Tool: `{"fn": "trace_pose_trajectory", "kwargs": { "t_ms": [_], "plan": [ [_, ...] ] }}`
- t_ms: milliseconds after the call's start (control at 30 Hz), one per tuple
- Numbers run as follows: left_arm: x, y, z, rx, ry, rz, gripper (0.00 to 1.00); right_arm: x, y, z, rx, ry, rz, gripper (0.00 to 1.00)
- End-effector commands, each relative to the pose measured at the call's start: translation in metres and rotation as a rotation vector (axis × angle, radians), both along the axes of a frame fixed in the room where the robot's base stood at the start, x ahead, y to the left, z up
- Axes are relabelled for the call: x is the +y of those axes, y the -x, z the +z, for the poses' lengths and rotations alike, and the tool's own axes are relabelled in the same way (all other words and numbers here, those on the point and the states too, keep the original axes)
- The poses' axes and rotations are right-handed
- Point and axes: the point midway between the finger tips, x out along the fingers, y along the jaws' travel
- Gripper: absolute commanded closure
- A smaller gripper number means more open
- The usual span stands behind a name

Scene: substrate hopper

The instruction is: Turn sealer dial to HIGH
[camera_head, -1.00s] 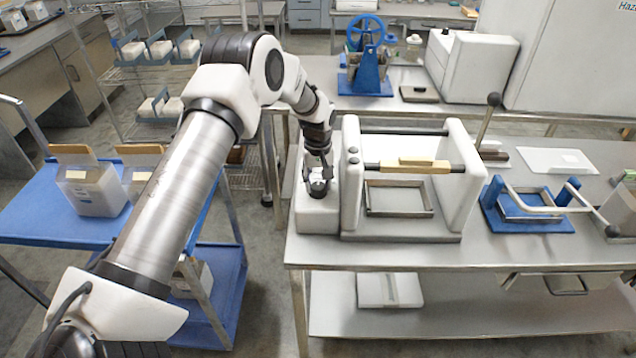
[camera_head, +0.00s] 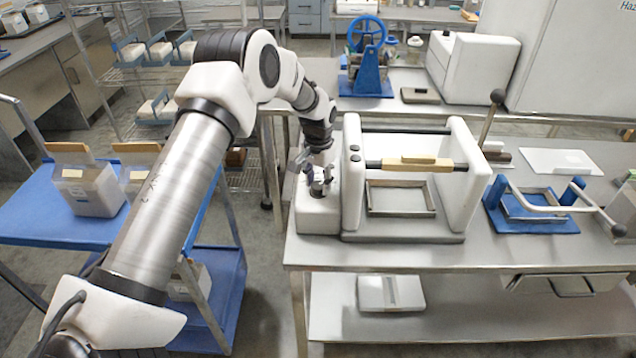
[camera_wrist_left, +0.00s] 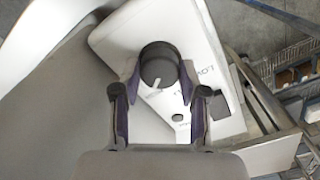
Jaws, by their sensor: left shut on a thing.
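The sealer (camera_head: 455,190) is a white machine with two upright side plates and a wooden-faced bar, standing on the steel table. Its small white control box (camera_head: 318,218) is at its left end. My left gripper (camera_head: 318,186) points down over this box. In the left wrist view, the dark round dial (camera_wrist_left: 158,62) sits between the fingers of my left gripper (camera_wrist_left: 158,78), which are shut on it from both sides. A white pointer mark on the dial points toward the lower left of that view. "LOW" is printed on the box to the right of the dial. My right gripper is out of view.
A blue cart (camera_head: 30,225) with white, filled bags stands left of the table. A blue-based frame press (camera_head: 530,215) is right of the sealer, and a lever with a dark knob rises behind. A white sheet (camera_head: 560,161) lies at the back right.

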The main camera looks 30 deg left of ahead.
Motion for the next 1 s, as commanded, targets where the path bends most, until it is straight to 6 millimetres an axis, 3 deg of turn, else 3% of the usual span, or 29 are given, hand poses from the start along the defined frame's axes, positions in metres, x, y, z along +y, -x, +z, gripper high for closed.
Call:
{"fn": "trace_pose_trajectory", "kwargs": {
  "t_ms": [300,767,800,867,1000],
  "plan": [
    [-0.0009,0.0032,-0.0045,0.010,0.003,-0.116,0.92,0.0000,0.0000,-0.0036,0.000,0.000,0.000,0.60],
    [-0.0010,0.0031,-0.0041,0.010,0.003,-0.134,0.92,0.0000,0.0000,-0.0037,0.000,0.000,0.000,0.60],
    [-0.0010,0.0031,-0.0041,0.010,0.003,-0.134,0.54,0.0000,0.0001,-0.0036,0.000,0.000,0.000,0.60],
    [-0.0009,0.0029,-0.0039,0.010,0.002,-0.134,0.32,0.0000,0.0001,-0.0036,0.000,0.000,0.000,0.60],
    [-0.0006,0.0018,-0.0025,0.006,0.001,-0.133,0.32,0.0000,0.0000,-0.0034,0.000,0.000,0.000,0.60]
  ]
}}
